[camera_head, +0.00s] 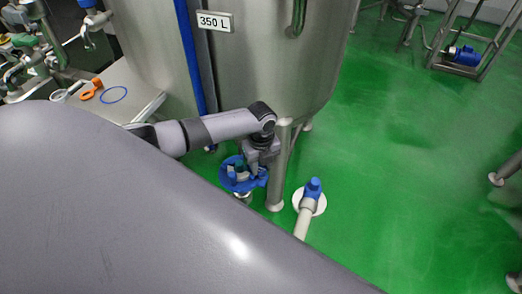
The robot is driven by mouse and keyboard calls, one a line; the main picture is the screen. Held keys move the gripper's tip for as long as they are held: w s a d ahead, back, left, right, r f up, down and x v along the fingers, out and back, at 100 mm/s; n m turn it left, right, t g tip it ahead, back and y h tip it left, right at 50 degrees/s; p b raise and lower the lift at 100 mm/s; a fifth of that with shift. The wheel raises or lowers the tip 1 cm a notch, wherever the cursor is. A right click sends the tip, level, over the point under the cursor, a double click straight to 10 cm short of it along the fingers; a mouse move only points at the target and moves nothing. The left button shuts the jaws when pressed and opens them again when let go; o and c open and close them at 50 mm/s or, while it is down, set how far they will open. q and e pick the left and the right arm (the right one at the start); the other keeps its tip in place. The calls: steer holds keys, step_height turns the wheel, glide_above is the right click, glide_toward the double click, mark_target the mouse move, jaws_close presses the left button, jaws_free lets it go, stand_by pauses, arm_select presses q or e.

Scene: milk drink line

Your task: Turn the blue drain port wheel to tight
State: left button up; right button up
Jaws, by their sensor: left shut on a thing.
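The blue drain port wheel (229,185) is low down at the foot of the steel tank, left of a tank leg. My left arm comes in from the left, and my left gripper (245,170) points down at the wheel. The gripper is shut on the wheel, though its fingers are small and partly hidden from this angle. Which part of the wheel is between the fingers cannot be told. My right gripper is not in view.
The tank (270,70) with its "350 L" label (214,22) stands right above the wheel, and a tank leg (280,170) is close to the right. A blue-topped pipe fitting (313,188) rises from the floor nearby. Green floor (410,160) is clear to the right.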

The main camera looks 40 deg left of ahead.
mark_target(262, 168)
arm_select(q)
steer(key=o, duration=1)
steer(key=shift+o, duration=0.2)
steer(key=shift+r+p, duration=0.45)
steer(key=shift+r, duration=3.15)
steer(key=shift+d, duration=0.1)
